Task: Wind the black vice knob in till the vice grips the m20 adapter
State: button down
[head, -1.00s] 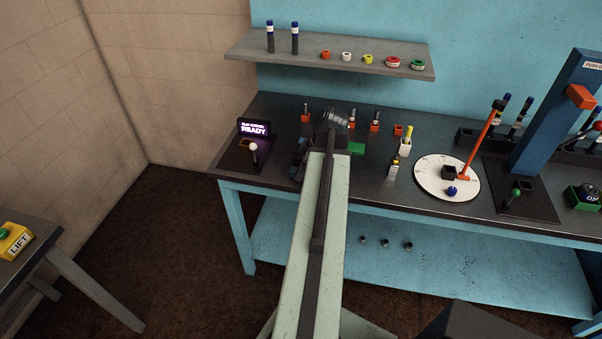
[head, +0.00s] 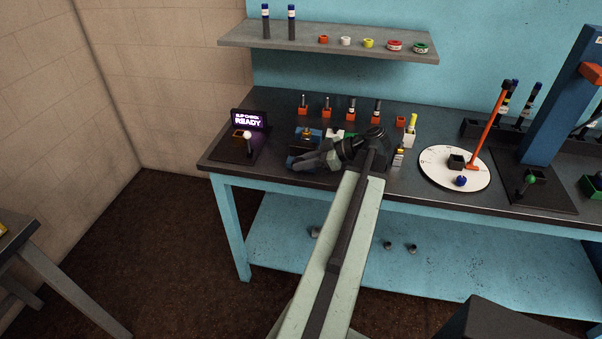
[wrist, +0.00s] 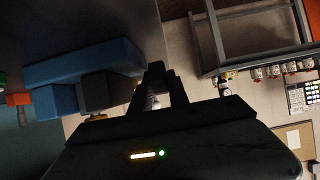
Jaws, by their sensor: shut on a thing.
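The blue vice (head: 313,143) stands on the bench left of centre, partly behind my gripper. In the wrist view the vice (wrist: 75,62) is a blue body with dark blocks on it. A small brass piece, apparently the m20 adapter, shows at the vice (head: 305,133); whether the jaws touch it I cannot tell. My gripper (head: 291,163) lies low at the vice's front, pointing left. In the wrist view my gripper's fingertips (wrist: 157,70) are closed together beside the vice. They are shut on what appears to be the black knob, which the fingers hide.
The slip-check stand (head: 240,147) with its READY screen is left of the vice. Several orange holders (head: 327,112) stand behind it. A shelf (head: 335,45) hangs above.

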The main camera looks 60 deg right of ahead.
jog(key=shift+s+f+t+b, duration=0.15)
jog(key=shift+f+t+b, duration=0.15)
jog(key=shift+t+b, duration=0.5)
jog(key=shift+r+y+b, duration=0.2)
jog(key=shift+y+b, duration=0.1)
jog(key=shift+b, duration=0.05)
jog(key=c, duration=1.3)
grip_release()
jog(key=shift+o, duration=0.2)
jog(key=shift+r, duration=0.1)
jog(key=shift+s+d+r, duration=0.15)
jog(key=shift+s+d, duration=0.05)
jog(key=shift+s, duration=0.15)
jog(key=p+v, duration=0.2)
jog(key=v, duration=0.5)
jog(key=shift+s+a+p, duration=0.1)
jog(key=shift+p, duration=0.25)
